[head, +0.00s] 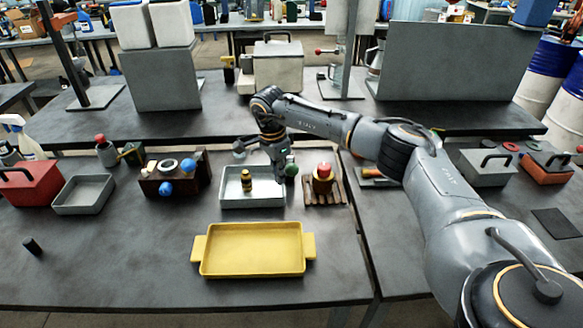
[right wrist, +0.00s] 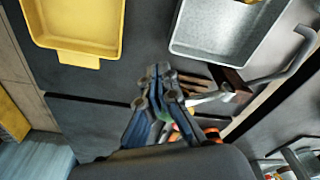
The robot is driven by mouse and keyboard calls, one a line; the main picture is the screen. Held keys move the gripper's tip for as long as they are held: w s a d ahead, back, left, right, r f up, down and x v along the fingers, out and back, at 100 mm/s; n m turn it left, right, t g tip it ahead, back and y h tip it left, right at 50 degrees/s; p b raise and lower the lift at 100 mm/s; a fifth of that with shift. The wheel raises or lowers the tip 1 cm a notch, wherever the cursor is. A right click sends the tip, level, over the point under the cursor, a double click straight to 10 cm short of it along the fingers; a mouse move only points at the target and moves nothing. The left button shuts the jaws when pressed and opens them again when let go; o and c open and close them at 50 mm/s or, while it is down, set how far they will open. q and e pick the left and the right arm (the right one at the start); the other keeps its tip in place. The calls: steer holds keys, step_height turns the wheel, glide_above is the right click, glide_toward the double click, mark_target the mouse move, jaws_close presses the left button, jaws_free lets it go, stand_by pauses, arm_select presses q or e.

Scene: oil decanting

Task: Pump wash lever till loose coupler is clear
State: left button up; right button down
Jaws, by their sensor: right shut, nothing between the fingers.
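A small dark and brass coupler (head: 246,180) stands in the grey wash tray (head: 232,201); the tray also shows in the right wrist view (right wrist: 180,47). A green ball knob (head: 291,169), apparently the wash lever's end, is at the tray's right side. A bent grey metal bar (right wrist: 300,57) beside the tray in the right wrist view may be part of the lever. My right gripper (head: 283,178) points down over the tray's right end, close to the knob. Its fingers (right wrist: 160,75) are shut together with nothing between them. Whether they touch the knob is unclear. My left gripper is not in view.
A yellow tray (head: 252,270) lies in front. A red-topped part (head: 322,178) stands on a slatted wooden rack (head: 340,194) to the right. A wooden block with blue knobs (head: 150,184), a grey bin (head: 68,207) and a red box (head: 30,184) are left. The front left table is mostly clear.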

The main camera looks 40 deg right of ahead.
step_height(320, 180, up, 12)
steer(key=a, duration=0.1)
stand_by(0.5)
steer(key=shift+a+f, duration=0.1)
stand_by(0.6)
